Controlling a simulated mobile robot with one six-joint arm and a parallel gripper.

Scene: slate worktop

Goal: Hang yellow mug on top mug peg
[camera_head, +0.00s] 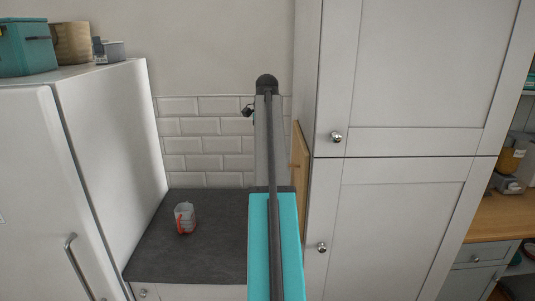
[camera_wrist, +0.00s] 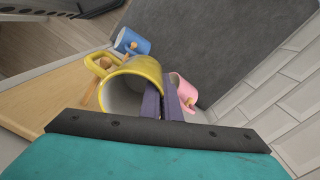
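The yellow mug (camera_wrist: 137,78) shows in the wrist view with its open mouth towards the camera and its handle (camera_wrist: 97,66) at upper left. My gripper (camera_wrist: 163,100) is closed on the mug's wall, with one purple finger inside the mouth and the other outside. A wooden board (camera_wrist: 45,102) with pegs stands at left; it also shows edge-on against the tall cabinet in the head view (camera_head: 301,165). A wooden peg (camera_wrist: 87,93) shows just left of the mug, below the handle. Whether it passes through the handle I cannot tell. The arm hides the mug in the head view.
A blue mug (camera_wrist: 132,41) and a pink mug (camera_wrist: 183,91) are beyond the yellow mug, with pegs beside them. A white and red container (camera_head: 185,218) stands on the slate worktop (camera_head: 215,240). The tall cabinet (camera_head: 400,80) is at right, the fridge (camera_head: 110,130) at left.

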